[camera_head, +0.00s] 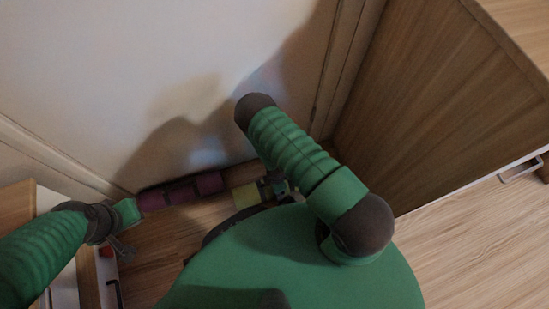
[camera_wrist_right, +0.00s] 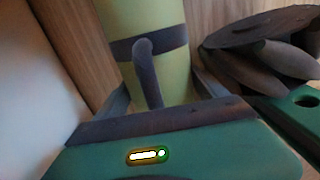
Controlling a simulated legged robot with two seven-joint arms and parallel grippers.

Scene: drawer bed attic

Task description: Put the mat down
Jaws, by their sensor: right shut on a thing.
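A yellow-green rolled mat (camera_head: 246,196) is low by the white wall in the head view. In the right wrist view the mat (camera_wrist_right: 143,75) stands between my fingers, with a dark strap (camera_wrist_right: 140,47) around it and a dark loop handle. My right gripper (camera_head: 277,187) is shut on the mat; my own arm and body partly hide it in the head view. Whether the mat touches the floor cannot be told. My left gripper (camera_head: 124,248) is at lower left, apart from the mat; its finger gap is unclear.
A purple roll with dark bands (camera_head: 180,193) lies along the wall's foot, left of the mat. A wooden cabinet (camera_head: 430,90) stands at right. An open drawer-like unit (camera_head: 88,275) is at lower left. Wooden floor (camera_head: 165,240) shows between.

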